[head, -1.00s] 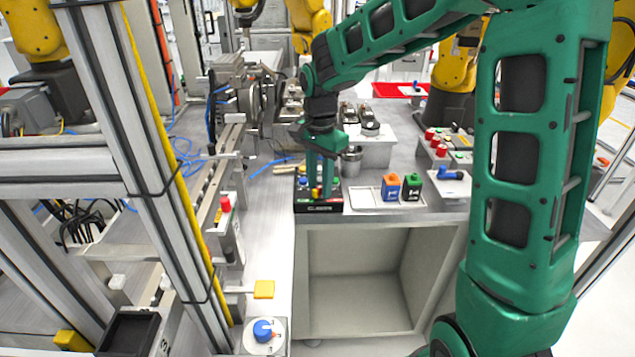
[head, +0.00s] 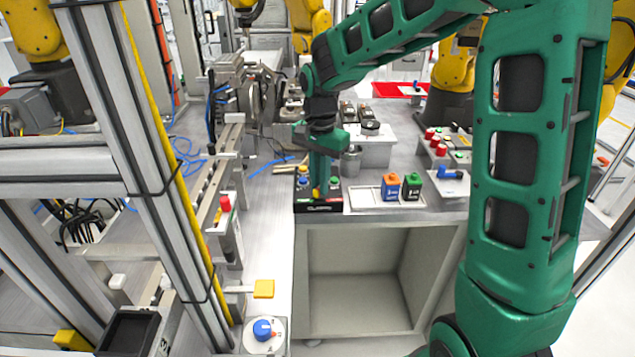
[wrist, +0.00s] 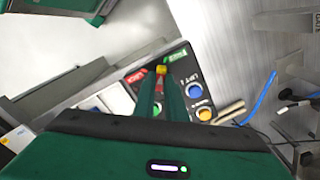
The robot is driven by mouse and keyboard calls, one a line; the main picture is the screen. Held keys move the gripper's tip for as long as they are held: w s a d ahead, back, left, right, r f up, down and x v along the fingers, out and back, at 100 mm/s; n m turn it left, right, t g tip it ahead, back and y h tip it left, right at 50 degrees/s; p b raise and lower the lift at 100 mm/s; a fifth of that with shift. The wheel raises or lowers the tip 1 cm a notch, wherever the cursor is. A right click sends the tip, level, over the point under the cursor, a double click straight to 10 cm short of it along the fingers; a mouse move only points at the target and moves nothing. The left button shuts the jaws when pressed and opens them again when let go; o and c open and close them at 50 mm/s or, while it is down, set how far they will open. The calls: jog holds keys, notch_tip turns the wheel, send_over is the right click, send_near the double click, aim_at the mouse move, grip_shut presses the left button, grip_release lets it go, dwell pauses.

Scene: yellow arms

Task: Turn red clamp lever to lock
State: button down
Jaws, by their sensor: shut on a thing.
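The black control box (head: 318,207) stands at the front edge of the grey table, with several round buttons on its top. My gripper (head: 317,192) points down over the box, fingers close together. In the wrist view my gripper (wrist: 162,92) has its two green fingers around the red clamp lever (wrist: 160,73), whose yellow tip shows just beyond them. The lever's base is hidden by the fingers.
A blue button (wrist: 194,90) and a yellow button (wrist: 204,113) sit beside the fingers. A white tray (head: 362,200) with an orange-topped block (head: 390,186) and a green block (head: 411,186) is just right of the box.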

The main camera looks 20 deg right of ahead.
jog(key=n, duration=0.4)
jog(key=shift+w+a+r, duration=0.1)
jog(key=n, duration=0.8)
jog(key=shift+n, duration=0.3)
jog(key=shift+w+n, duration=0.1)
jog(key=shift+n, duration=1.8)
jog(key=c, duration=1.8)
grip_release()
notch_tip(320, 180, up, 11)
